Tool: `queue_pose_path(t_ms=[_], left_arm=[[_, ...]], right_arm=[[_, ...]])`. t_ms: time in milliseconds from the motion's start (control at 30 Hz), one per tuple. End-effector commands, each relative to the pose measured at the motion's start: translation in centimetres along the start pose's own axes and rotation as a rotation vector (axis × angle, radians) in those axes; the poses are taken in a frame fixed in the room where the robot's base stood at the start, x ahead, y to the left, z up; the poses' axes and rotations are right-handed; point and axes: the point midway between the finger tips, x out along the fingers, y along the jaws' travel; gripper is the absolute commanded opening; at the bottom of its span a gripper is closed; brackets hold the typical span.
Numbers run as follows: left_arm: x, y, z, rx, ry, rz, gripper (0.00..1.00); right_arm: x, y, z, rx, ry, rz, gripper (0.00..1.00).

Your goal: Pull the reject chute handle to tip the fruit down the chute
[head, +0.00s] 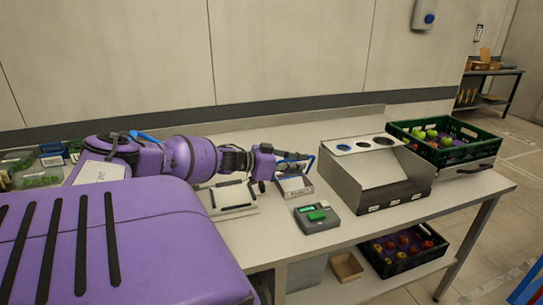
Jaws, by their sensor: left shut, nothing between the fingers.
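A dark green crate (454,158) holding green apples (428,133) and dark fruit stands at the right end of the table. A black handle (475,169) shows on the grey piece below its front edge. To its left is a grey box (398,190) with a sloping panel and several round holes along its top; I cannot tell which part is the reject chute. My left gripper (292,164) reaches in low over the table, left of the grey box and well apart from the handle. It is shut and empty, its fingers small in view. My right gripper is not in view.
A grey device with a green top (317,217), a small grey device (294,186) and a white tray (232,197) stand near my gripper. A black crate of fruit (404,267) and a brown bin (346,266) are on the lower shelf. The table's front right is clear.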

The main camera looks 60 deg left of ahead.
Motion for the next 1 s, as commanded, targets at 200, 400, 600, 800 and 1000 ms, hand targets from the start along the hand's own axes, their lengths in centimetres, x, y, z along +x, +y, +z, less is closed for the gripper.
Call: queue_pose_path(t_ms=[200,400,600,800,1000], left_arm=[[-4.6,-0.1,-0.9,0.002,0.006,-0.003,0.0],[-8.0,-0.2,-1.0,0.003,0.008,-0.003,0.0],[-9.8,-0.2,-0.8,0.004,0.008,-0.001,0.0],[-10.2,-0.2,-0.6,0.003,0.006,-0.001,0.0],[-10.1,-0.1,-0.6,0.003,0.005,-0.001,0.0]], right_arm=[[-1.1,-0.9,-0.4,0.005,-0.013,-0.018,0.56],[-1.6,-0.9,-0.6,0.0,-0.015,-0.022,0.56],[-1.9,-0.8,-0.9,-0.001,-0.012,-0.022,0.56],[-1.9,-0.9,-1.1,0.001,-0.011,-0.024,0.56],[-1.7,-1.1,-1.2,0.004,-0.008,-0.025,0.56]])
